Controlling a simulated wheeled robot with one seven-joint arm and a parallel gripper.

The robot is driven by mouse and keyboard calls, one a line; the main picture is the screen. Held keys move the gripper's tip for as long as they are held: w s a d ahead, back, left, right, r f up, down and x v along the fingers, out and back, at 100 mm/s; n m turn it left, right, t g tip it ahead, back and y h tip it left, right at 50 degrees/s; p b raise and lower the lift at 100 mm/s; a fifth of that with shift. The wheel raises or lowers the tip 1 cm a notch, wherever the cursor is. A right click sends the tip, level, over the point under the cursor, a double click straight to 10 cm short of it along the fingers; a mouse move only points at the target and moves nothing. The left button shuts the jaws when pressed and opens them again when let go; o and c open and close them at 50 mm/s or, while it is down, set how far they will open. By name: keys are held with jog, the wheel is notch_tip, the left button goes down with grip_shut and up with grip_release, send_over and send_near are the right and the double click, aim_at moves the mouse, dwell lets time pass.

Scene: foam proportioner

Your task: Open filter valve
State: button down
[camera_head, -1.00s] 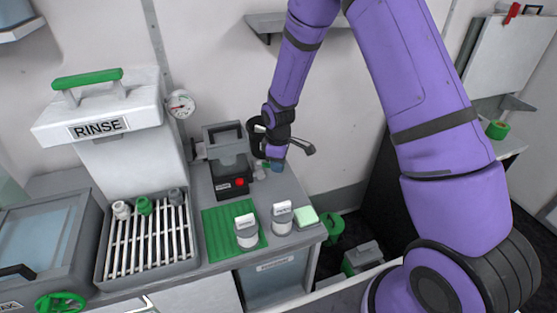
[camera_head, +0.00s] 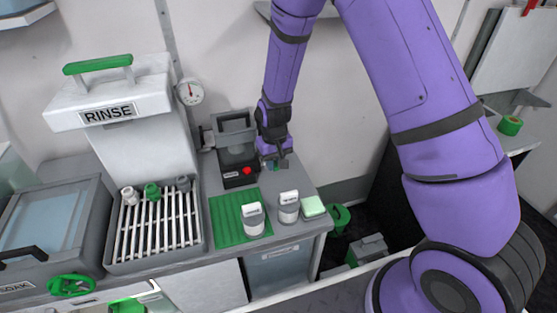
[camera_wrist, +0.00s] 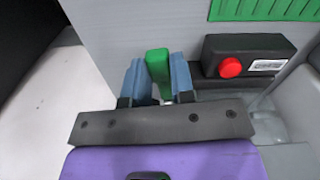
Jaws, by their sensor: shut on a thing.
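My gripper (camera_wrist: 158,72) is shut on a narrow green handle (camera_wrist: 158,66), with one blue fingertip on each side of it in the wrist view. The handle appears to be that of the filter valve. It points away from my wrist, beside the black box with the red button. In the head view my gripper (camera_head: 272,162) points down at the back of the counter, just right of that box. My gripper hides most of the handle and what it is mounted on there.
A black box with a red button (camera_head: 247,171) stands close beside my gripper. A green mat (camera_head: 228,222), two labelled jars (camera_head: 253,222) and a pale green sponge (camera_head: 313,207) lie nearer the front. A slatted rinse tray (camera_head: 153,265) is left.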

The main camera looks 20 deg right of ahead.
jog(key=shift+a+m, duration=0.4)
jog(key=shift+m, duration=0.3)
jog(key=c, duration=1)
grip_release()
jog(key=shift+o, duration=0.2)
notch_tip(320, 180, up, 11)
jog(key=shift+f, duration=0.1)
